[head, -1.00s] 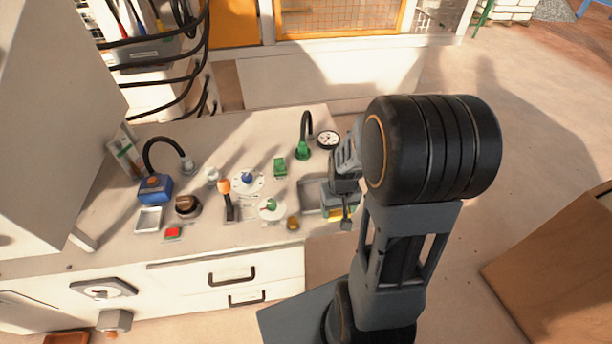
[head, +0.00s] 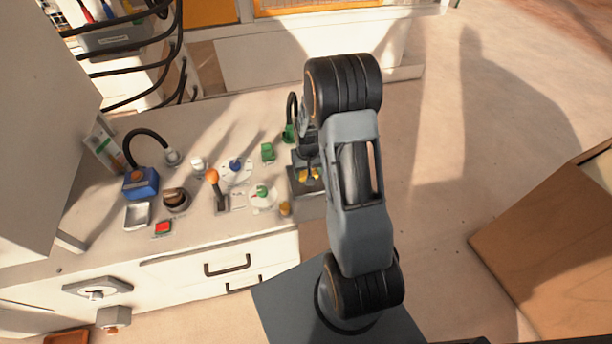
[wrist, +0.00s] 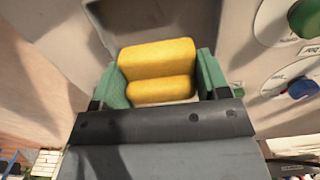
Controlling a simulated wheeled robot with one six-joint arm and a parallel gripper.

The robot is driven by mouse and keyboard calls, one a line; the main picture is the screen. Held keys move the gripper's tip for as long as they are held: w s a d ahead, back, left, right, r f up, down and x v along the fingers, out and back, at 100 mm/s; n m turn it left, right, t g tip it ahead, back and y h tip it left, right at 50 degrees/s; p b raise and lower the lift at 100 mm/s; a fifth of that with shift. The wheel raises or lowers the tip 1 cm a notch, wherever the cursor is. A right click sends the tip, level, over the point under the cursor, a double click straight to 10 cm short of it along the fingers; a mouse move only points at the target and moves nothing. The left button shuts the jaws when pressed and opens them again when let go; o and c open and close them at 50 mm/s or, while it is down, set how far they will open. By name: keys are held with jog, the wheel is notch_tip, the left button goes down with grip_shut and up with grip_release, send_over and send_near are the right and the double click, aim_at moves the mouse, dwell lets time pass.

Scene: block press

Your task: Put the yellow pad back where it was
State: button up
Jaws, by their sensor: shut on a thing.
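The yellow pad (wrist: 157,57) sits between the green fingers of my gripper (wrist: 160,78) in the wrist view. It looks like a blocky shape with a step across it, and the fingers press on both sides. In the head view, bits of the pad (head: 315,173) show under my gripper (head: 309,170), over a grey tray (head: 312,209) at the right end of the bench. My arm hides part of the tray. I cannot tell whether the pad touches the tray floor.
A green-based black hose (head: 291,112) stands behind.

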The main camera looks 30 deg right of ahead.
jog(key=shift+w+f, duration=0.3)
jog(key=shift+f, duration=1.65)
jog(key=shift+f, duration=0.15)
jog(key=o, duration=1)
jog(key=shift+c, duration=0.2)
